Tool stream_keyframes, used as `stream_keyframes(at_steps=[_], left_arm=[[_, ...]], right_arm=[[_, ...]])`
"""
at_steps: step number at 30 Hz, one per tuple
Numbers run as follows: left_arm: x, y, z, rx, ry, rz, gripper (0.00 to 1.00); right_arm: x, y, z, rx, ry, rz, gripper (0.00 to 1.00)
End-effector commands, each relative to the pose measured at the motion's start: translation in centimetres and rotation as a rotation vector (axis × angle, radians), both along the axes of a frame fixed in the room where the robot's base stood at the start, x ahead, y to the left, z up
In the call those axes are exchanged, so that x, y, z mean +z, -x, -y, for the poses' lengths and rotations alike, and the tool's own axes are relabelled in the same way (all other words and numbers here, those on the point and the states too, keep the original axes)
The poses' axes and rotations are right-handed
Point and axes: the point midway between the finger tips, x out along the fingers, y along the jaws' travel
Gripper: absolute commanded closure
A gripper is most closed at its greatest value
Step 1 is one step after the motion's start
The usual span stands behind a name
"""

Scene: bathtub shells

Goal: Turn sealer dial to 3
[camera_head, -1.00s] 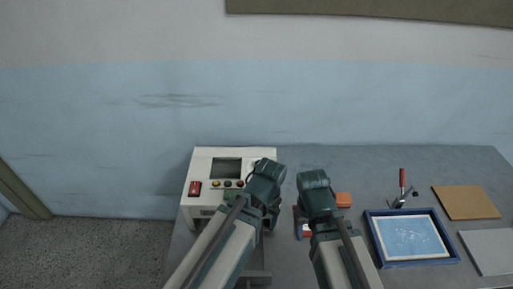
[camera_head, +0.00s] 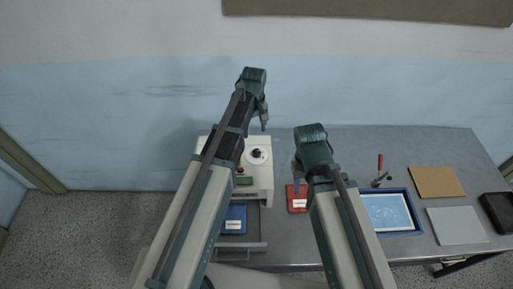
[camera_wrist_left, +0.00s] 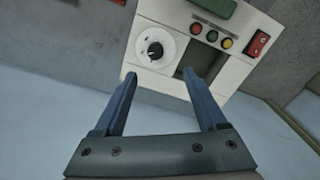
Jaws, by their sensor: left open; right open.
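The sealer (camera_head: 262,183) is a white box at the left end of the grey table, partly hidden by my left arm. Its dial (camera_head: 257,155) is a white disc with a black knob on the top panel. In the left wrist view the dial (camera_wrist_left: 168,47) shows large, its knob carrying a small light mark; its numbers are too small to read. My left gripper (camera_head: 264,121) is above and beyond the dial, open and empty. Its fingertips (camera_wrist_left: 161,78) point toward the panel, apart from the knob. My right gripper (camera_head: 297,178) is open near a red block.
The panel has several lamps (camera_wrist_left: 212,36), a red switch (camera_wrist_left: 258,42) and a dark screen (camera_wrist_left: 203,62). A drawer (camera_head: 240,247) with a blue item stands open below. The red block (camera_head: 297,204), blue-framed tray (camera_head: 417,215) and red-handled clamp (camera_head: 380,163) lie rightward.

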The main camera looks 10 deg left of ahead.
Motion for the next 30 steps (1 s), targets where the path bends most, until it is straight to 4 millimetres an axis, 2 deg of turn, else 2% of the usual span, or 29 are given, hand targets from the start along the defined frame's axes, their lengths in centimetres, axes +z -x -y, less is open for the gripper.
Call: stream_keyframes(at_steps=[1, 3, 14, 20, 30], left_arm=[[0.0, -1.0, 0.3, 0.028, 0.0, -0.004, 0.26], [0.0, -1.3, 0.4, 0.054, 0.0, -0.006, 0.26], [-0.8, -1.3, 0.5, 0.066, 0.0, -0.007, 0.26], [-2.8, -1.3, 0.5, 0.065, 0.0, -0.007, 0.26], [-7.6, -1.3, 0.5, 0.065, 0.0, -0.007, 0.26]], right_arm=[[0.0, 0.0, 0.0, 0.0, 0.0, 0.0, 0.5], [0.0, 0.0, 0.0, 0.0, 0.0, 0.0, 0.5], [-0.8, 0.0, 0.0, 0.0, 0.0, 0.0, 0.5], [-2.8, 0.0, 0.0, -0.002, 0.0, 0.001, 0.5], [-7.6, 0.0, 0.0, 0.005, 0.001, 0.002, 0.5]])
